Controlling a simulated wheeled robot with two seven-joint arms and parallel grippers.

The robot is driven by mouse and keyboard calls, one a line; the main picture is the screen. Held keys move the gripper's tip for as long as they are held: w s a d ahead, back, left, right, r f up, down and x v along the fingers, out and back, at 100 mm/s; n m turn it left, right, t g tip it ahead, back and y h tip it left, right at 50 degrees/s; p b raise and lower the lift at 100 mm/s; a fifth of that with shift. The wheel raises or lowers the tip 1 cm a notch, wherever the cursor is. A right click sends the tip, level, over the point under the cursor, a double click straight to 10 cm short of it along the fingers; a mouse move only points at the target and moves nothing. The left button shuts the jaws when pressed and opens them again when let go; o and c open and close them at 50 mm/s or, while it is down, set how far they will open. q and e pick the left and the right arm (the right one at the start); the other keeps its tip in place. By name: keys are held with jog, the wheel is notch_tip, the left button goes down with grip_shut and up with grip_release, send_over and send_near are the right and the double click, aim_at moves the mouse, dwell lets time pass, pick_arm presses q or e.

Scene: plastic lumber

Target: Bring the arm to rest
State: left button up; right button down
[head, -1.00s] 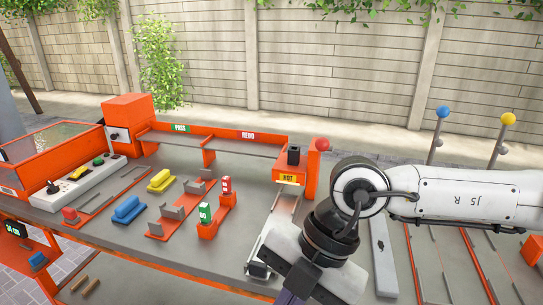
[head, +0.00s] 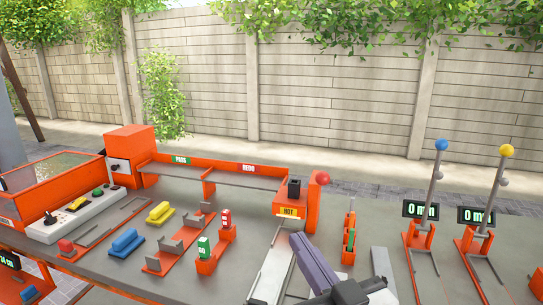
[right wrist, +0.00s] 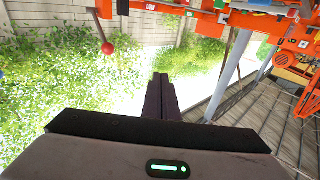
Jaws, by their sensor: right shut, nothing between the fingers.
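My right gripper (head: 301,242) shows at the bottom right of centre in the head view, with its dark purple fingers pointing away over the workbench. The fingers lie together, and nothing is held between them. In the right wrist view the shut fingers (right wrist: 161,78) stand in the middle, with greenery and the paved ground beyond. Most of my right arm is below the head picture. My left gripper is not in view.
An orange station marked HOT (head: 289,211) with a red ball (head: 322,178) stands just beyond the fingers. Blue (head: 127,242) and yellow (head: 160,212) pieces lie on the bench. Two posts with 0 mm displays (head: 421,210) stand at right. A wall (head: 330,90) is behind.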

jog(key=s+d+f+m+g+h, duration=0.1)
jog(key=s+d+f+g+h, duration=0.2)
jog(key=f, duration=0.4)
jog(key=s+d+f+m+g+h, duration=0.1)
jog(key=s+d+f+g, duration=0.15)
jog(key=d+f, duration=0.35)
jog(key=s+d+f+m+g+h, duration=0.1)
jog(key=s+d+f+g, duration=0.15)
jog(key=f, duration=0.55)
jog(key=s+d+f+n+g+h, duration=0.1)
jog(key=s+d+f+g, duration=0.2)
jog(key=s+f, duration=0.35)
jog(key=s+d+f+g, duration=0.2)
jog(key=s+f+g, duration=0.1)
jog(key=s, duration=0.7)
jog(key=w+a+f+t+y, duration=0.1)
jog(key=w+a+f+t, duration=0.1)
jog(key=f, duration=0.4)
jog(key=w+a+f+t+y, duration=0.1)
jog(key=a+f+t, duration=0.1)
jog(key=f, duration=0.5)
jog(key=shift+w+a+t, duration=0.4)
